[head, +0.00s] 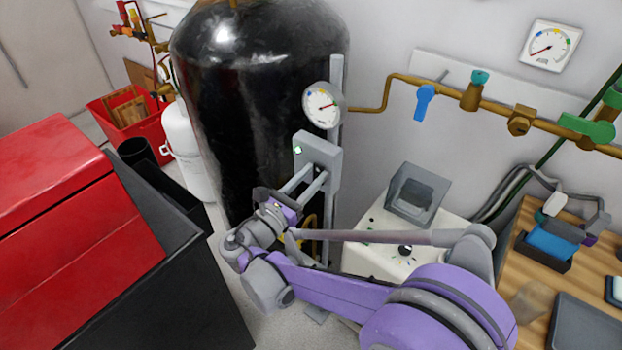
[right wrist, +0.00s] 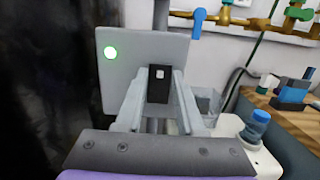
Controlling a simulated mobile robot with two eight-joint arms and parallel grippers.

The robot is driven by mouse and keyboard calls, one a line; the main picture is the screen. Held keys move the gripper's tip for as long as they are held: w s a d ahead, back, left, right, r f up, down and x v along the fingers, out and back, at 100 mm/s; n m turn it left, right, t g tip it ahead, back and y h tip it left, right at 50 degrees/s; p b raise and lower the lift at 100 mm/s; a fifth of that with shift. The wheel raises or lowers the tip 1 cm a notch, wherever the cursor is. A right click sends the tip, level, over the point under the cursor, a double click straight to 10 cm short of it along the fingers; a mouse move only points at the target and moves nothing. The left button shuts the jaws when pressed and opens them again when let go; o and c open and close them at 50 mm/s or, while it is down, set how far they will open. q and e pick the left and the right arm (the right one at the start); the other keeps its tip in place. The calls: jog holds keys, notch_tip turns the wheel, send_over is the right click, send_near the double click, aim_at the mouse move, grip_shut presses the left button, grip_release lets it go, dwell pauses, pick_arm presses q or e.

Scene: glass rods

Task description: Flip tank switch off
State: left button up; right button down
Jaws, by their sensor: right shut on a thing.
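The black tank (head: 255,90) stands in the upper middle of the head view. The grey switch box (head: 321,150) is mounted at its right side. The black tank switch (right wrist: 158,88), with a small white mark, is below and right of that light. My right gripper (head: 315,172) reaches the box's front. In the right wrist view, its fingers (right wrist: 159,80) stand on both sides of the switch and are shut on it. My left gripper is not in view.
A round gauge (head: 323,105) sits above the box. A brass pipe with valves (head: 470,95) runs along the wall at right. A white machine (head: 378,248) stands right of the box. A red and black cabinet (head: 60,190) fills the left.

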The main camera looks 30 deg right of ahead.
jog(key=shift+f+t+h+b, duration=0.3)
jog(key=shift+f+h+b, duration=0.2)
jog(key=shift+h+b, duration=0.3)
jog(key=shift+r+h, duration=0.15)
jog(key=shift+h, duration=0.15)
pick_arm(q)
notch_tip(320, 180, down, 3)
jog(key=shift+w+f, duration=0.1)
pick_arm(e)
jog(key=shift+a, duration=0.1)
jog(key=c, duration=0.5)
grip_release()
jog(key=v, duration=1)
jog(key=shift+s+a, duration=0.15)
jog(key=shift+a, duration=0.2)
jog(key=shift+d, duration=0.15)
